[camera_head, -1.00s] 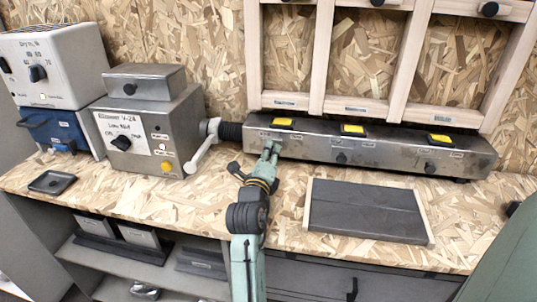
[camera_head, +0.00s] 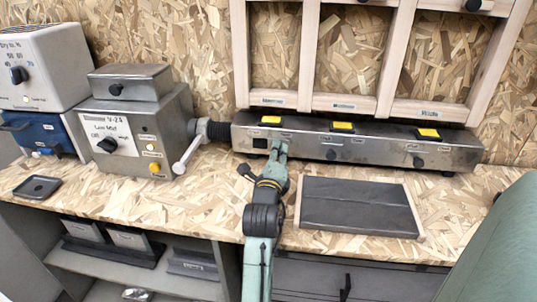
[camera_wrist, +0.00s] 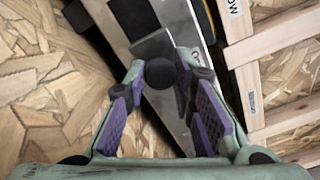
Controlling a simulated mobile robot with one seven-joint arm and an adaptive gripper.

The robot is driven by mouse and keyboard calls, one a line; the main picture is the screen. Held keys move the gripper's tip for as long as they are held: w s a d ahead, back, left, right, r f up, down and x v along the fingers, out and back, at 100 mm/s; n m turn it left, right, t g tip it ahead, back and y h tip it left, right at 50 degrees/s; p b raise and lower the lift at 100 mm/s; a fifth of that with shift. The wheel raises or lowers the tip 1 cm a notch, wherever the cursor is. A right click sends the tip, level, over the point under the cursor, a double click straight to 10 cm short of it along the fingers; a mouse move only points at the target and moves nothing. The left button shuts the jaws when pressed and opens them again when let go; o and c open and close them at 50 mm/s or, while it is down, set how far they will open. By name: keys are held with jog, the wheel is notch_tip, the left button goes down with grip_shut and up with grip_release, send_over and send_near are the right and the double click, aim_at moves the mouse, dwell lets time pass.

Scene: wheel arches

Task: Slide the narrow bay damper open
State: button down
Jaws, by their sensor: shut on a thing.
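The narrow bay damper is at the left end of the long metal duct box (camera_head: 380,150). In the wrist view its black round knob (camera_wrist: 160,73) sits between my fingertips, with a grey slide plate (camera_wrist: 152,45) behind it. My gripper (camera_head: 278,150) is shut on this knob; it also shows in the wrist view (camera_wrist: 165,76). In the head view my fingers hide the knob. A dark opening (camera_head: 260,143) shows in the box face just left of my fingers. A label (camera_wrist: 196,52) beside the plate is only partly readable.
Two other damper knobs, middle (camera_head: 331,154) and right (camera_head: 418,162), sit along the box. A grey lever (camera_head: 186,157) stands to the left beside the metal control unit (camera_head: 150,125). A dark slab (camera_head: 358,205) lies on the bench in front. A wooden bay frame (camera_head: 390,60) rises behind.

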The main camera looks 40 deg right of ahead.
jog(key=shift+s+d, duration=0.15)
jog(key=shift+s, duration=0.05)
jog(key=c, duration=1.3)
grip_release()
jog(key=v, duration=1.2)
jog(key=shift+w, duration=0.15)
